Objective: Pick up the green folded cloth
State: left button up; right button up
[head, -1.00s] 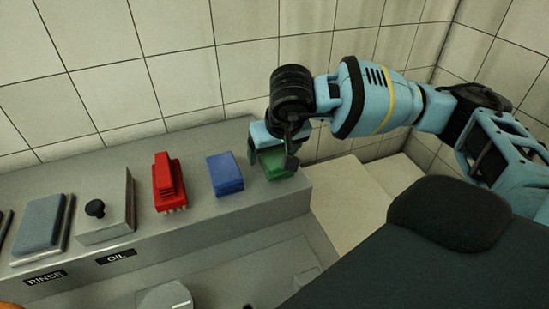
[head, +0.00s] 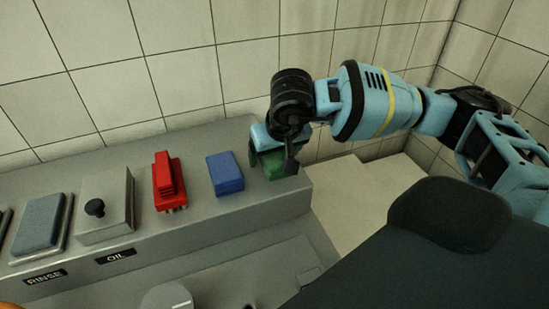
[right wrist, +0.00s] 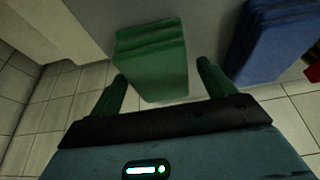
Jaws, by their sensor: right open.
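The green folded cloth (head: 274,166) lies near the right end of the grey ledge, partly hidden by my right gripper in the head view. My right gripper (head: 271,160) is open, with one finger on each side of the cloth. In the right wrist view the layered green cloth (right wrist: 150,62) shows between and beyond the open fingertips (right wrist: 162,74). My left gripper is not in view.
A blue folded cloth (head: 225,174) lies just left of the green one, also in the right wrist view (right wrist: 270,40). Further left are a red brush (head: 166,183), a metal box with a black knob (head: 105,208) and a grey-blue pad (head: 40,221). The tiled wall (head: 170,60) stands close behind.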

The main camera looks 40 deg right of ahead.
jog(key=c, duration=1.1)
jog(key=shift+o, duration=0.2)
jog(key=shift+r, duration=0.1)
